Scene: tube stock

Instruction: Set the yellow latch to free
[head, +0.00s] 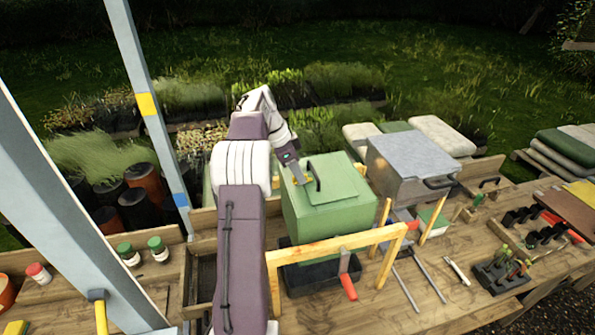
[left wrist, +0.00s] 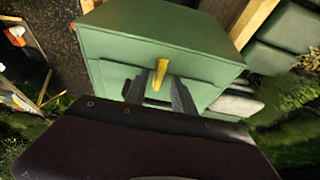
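The yellow latch (left wrist: 161,72) is a small bar on the panelled face of the green box (left wrist: 165,35) in the left wrist view. In the head view the green box (head: 330,212) stands on the bench, and only a small bit of the latch (head: 298,180) shows by the gripper. My left gripper (left wrist: 161,85) has its two dark fingers apart, one on each side of the latch, with gaps visible. Whether they touch it I cannot tell. In the head view my left gripper (head: 295,175) is over the box's upper left part. My right gripper is not in view.
A black handle (head: 317,177) is on the green box beside the latch. A wooden frame (head: 338,250) stands in front of the box. A grey box (head: 412,158) stands to its right. Posts, jars (head: 157,248) and hand tools (head: 502,268) crowd the bench.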

